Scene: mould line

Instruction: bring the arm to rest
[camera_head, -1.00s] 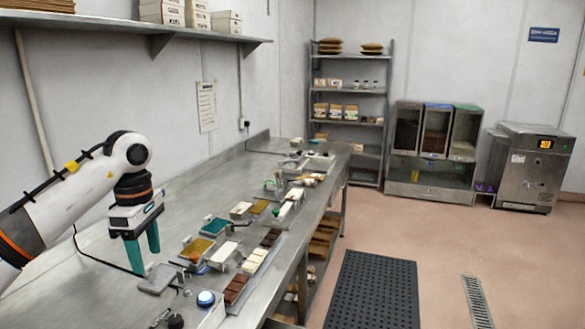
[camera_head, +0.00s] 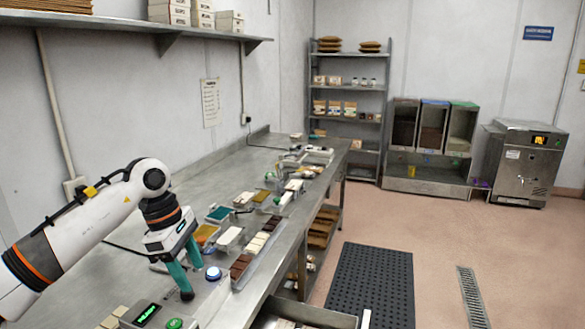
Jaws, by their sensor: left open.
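My left arm comes in from the left, and its gripper (camera_head: 184,272) hangs over the near part of the steel bench (camera_head: 110,272). Its two teal fingers point down and stand apart, with nothing seen between them. The fingertips are just left of a blue round button (camera_head: 213,273) and close to a dark knob; I cannot tell whether they touch it. My right gripper is not in view.
Moulds and trays line the bench, with a tray of brown and cream bars (camera_head: 257,243) near its front edge. A scale-like box with a green display (camera_head: 146,314) is at the near end. An open drawer (camera_head: 305,312) juts out. A dark floor mat (camera_head: 372,285) lies right.

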